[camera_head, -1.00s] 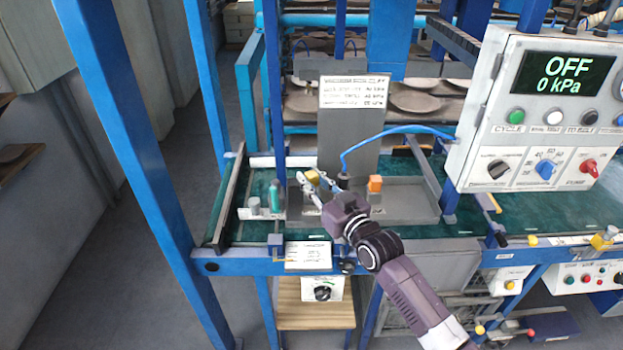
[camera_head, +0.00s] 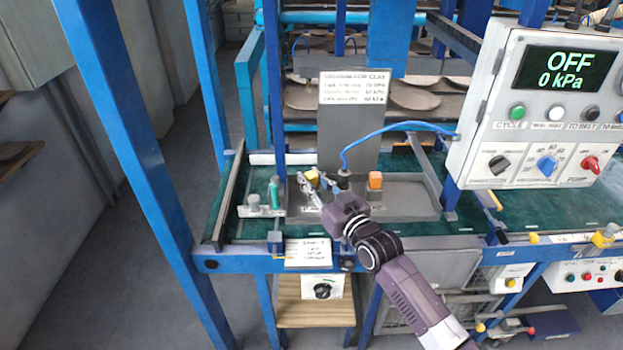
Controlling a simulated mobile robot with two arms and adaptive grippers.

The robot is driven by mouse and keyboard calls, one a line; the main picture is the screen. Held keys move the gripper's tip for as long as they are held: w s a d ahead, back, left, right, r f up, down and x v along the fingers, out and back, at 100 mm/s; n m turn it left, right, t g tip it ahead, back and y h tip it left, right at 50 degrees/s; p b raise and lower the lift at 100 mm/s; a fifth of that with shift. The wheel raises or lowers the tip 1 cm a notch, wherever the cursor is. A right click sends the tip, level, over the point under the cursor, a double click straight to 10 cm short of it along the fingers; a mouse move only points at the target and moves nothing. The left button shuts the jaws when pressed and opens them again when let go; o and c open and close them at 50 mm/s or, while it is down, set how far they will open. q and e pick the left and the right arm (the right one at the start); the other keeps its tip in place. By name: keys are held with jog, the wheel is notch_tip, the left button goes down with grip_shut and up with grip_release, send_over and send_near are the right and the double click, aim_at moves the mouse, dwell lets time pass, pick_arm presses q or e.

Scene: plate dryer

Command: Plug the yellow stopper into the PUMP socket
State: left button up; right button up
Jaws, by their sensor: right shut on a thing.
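The yellow stopper (camera_head: 312,178) shows at the tips of my right gripper (camera_head: 315,184), above the left part of the grey tray. My right gripper is shut on it, with its arm coming in from the lower right. The stopper's lower part is hidden by the fingers. A black fitting (camera_head: 344,179) with a blue hose stands just right of the gripper. An orange block (camera_head: 375,181) sits further right on the tray. Labels on the tray front are partly covered by my arm, so I cannot tell which socket is PUMP. My left gripper is out of view.
A grey panel with a printed sign (camera_head: 353,88) stands behind the tray (camera_head: 420,205). A green-and-grey bottle-like piece (camera_head: 274,195) stands left of the gripper. A control box (camera_head: 540,110) reading OFF, 0 kPa hangs at right. Blue posts (camera_head: 130,130) rise at left.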

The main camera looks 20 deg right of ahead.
jog(key=o, duration=1.1)
jog(key=shift+s, duration=0.1)
jog(key=v, duration=1.2)
